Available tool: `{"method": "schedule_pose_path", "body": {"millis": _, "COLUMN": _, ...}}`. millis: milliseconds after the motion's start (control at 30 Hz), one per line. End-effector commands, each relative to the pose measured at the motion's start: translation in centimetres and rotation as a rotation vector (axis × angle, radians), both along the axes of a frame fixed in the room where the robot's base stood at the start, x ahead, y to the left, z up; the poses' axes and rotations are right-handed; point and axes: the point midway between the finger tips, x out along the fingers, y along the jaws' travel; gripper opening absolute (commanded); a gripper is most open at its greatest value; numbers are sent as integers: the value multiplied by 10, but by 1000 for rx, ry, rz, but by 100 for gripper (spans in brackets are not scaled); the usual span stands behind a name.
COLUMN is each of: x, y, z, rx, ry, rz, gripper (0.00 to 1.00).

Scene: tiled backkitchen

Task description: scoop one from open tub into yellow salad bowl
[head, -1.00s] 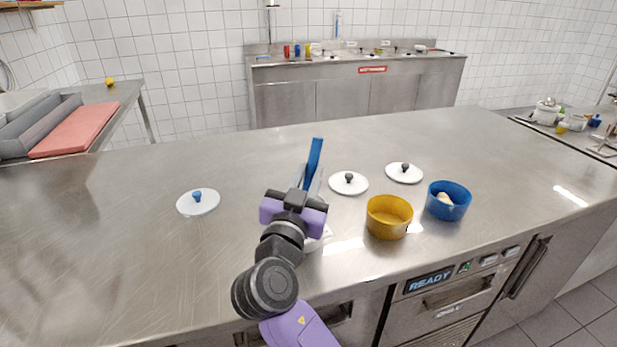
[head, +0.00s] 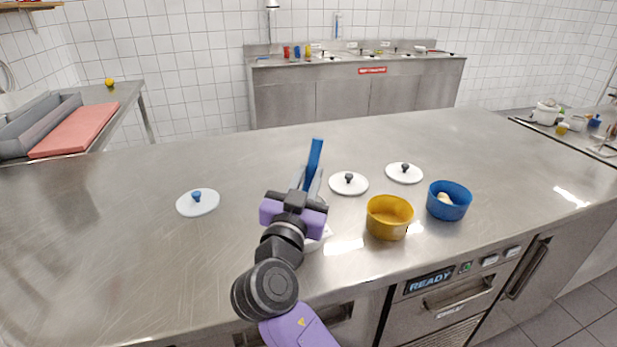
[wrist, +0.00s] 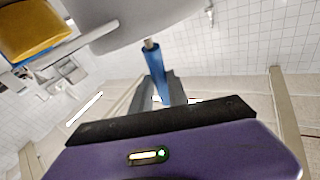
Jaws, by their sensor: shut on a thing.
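My gripper (head: 311,181) is shut on the blue handle (head: 315,158) of a utensil, which rises from between the fingers. The blue handle (wrist: 156,72) also shows in the wrist view, with a thin metal shaft at its far end. The yellow salad bowl (head: 389,218) stands to the right of my gripper and looks empty. A yellow bowl part (wrist: 32,30) shows at the upper left of the wrist view. A pale edge (head: 322,237) shows beside my wrist; my arm mostly hides it, and I cannot tell whether it is the open tub. The utensil's working end is not clear.
A blue bowl (head: 449,201) with pale contents stands right of the yellow one. White lids lie behind: one (head: 348,184) near my gripper, another (head: 404,173) farther right. A lid with a blue knob (head: 198,203) lies at left.

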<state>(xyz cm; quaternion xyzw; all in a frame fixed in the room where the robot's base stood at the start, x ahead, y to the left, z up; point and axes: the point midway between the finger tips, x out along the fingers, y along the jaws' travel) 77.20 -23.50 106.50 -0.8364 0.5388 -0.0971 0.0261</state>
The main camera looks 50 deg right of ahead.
Motion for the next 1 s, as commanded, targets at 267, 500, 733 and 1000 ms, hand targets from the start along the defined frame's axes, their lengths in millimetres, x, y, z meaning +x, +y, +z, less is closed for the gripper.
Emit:
{"method": "schedule_pose_path", "body": {"millis": 267, "x": 0, "y": 0, "z": -3, "rx": 0, "ry": -1, "rz": 0, "gripper": 0}}
{"method": "schedule_pose_path", "body": {"millis": 500, "x": 0, "y": 0, "z": -6, "rx": 0, "ry": -1, "rz": 0, "gripper": 0}}
{"method": "schedule_pose_path", "body": {"millis": 733, "x": 0, "y": 0, "z": -8, "rx": 0, "ry": -1, "rz": 0, "gripper": 0}}
{"method": "schedule_pose_path", "body": {"millis": 1000, "x": 0, "y": 0, "z": -11, "rx": 0, "ry": -1, "rz": 0, "gripper": 0}}
